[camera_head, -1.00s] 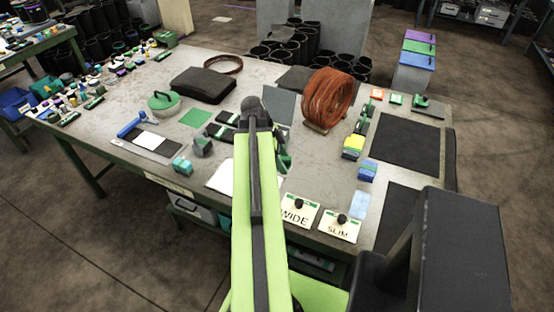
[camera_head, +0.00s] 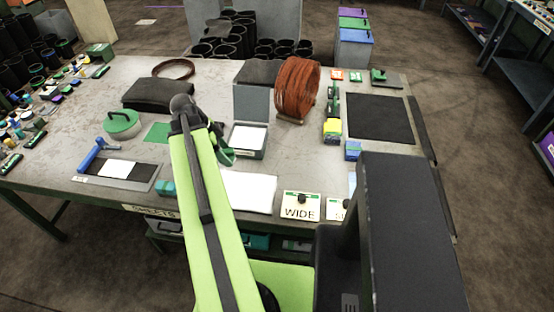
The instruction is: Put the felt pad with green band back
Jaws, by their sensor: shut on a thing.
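My gripper (camera_head: 224,153) is over the middle of the table, mostly hidden behind my own lime arm. Only a dark green and dark piece shows at the arm's right side. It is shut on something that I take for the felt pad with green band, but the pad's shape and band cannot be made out. Just right of it is a grey tray (camera_head: 247,156) with a white sheet inside. Whether the gripper or its load touches anything is hidden.
The table (camera_head: 310,150) also bears a white mat (camera_head: 251,191), a WIDE card (camera_head: 300,207), a reddish-brown coil (camera_head: 297,90), a black block (camera_head: 158,94), a green round lid (camera_head: 122,121) and a black mat (camera_head: 380,118). Bare tabletop lies between tray and coil.

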